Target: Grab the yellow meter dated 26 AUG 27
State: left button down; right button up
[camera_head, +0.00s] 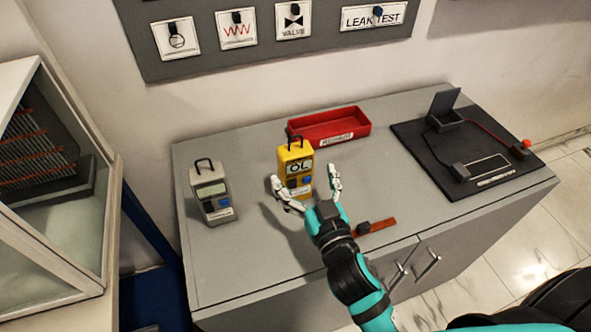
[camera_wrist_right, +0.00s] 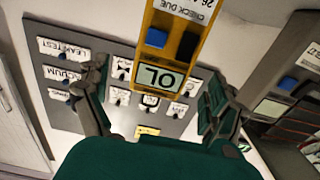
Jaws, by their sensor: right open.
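The yellow meter (camera_head: 295,166) stands upright on the grey cabinet top, with a black handle on top and "OL" on its display. In the right wrist view the yellow meter (camera_wrist_right: 172,52) appears upside down; its label reads "CHECK DUE" and "26", with the rest cut off. My right gripper (camera_head: 306,181) is open at the meter's front, one finger to each side. In the wrist view its fingers (camera_wrist_right: 158,88) are spread with gaps to the meter. My left gripper is out of view.
A grey meter (camera_head: 212,191) stands to the left. A red tray (camera_head: 330,128) lies behind. A black board (camera_head: 465,158) with a red lead is at right. A brown strip with a black knob (camera_head: 376,227) lies near the front edge. A label panel (camera_head: 270,45) hangs behind.

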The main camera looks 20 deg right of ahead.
aim_at(299, 171)
jog(key=shift+w, duration=0.35)
jog(key=w, duration=0.2)
jog(key=w+p, duration=0.1)
jog(key=shift+w+a, duration=0.2)
jog(key=shift+w, duration=0.15)
jog(key=shift+w+f, duration=0.1)
jog(key=shift+w, duration=0.4)
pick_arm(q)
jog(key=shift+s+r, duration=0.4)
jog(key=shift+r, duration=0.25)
pick_arm(e)
jog(key=c, duration=1.5)
